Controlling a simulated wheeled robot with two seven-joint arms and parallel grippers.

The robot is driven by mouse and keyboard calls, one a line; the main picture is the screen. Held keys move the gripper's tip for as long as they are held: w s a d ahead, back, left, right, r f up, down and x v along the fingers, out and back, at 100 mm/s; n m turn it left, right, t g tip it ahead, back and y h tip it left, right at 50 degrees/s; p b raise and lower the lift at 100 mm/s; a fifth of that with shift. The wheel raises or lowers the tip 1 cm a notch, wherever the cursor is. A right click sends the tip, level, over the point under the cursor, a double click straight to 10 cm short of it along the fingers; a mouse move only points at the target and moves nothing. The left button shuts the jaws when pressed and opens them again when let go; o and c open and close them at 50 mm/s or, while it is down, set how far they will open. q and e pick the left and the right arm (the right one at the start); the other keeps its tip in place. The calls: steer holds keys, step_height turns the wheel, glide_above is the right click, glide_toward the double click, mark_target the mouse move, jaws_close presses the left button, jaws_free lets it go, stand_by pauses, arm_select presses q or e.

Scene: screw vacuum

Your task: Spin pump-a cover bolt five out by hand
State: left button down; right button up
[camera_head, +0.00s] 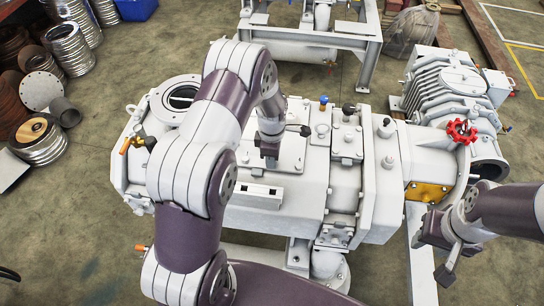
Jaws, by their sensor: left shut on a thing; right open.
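The white pump (345,190) stands in the middle of the view, with a flat cover plate (290,152) on its top. My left gripper (270,158) comes in from the left over the pump and points down at the cover plate. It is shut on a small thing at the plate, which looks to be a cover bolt. The bolt itself is hidden by the fingers, and its number cannot be read. My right gripper (436,258) is open and empty at the lower right, apart from the pump.
A red handwheel (461,131) and a yellow plate (428,192) sit at the pump's right end. Dark knobs and a blue cap (323,100) rise near the cover. Metal rings (67,48) and flanges lie at the left.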

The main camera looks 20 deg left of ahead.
arm_select(q)
steer(key=shift+s+f, duration=0.2)
steer(key=shift+s, duration=0.05)
steer(key=c, duration=1)
jaws_free()
steer(key=shift+c, duration=0.2)
steer(key=shift+o, duration=0.3)
steer(key=shift+r, duration=0.1)
steer(key=shift+w, duration=0.25)
step_height(320, 180, up, 13)
steer(key=b, duration=0.2)
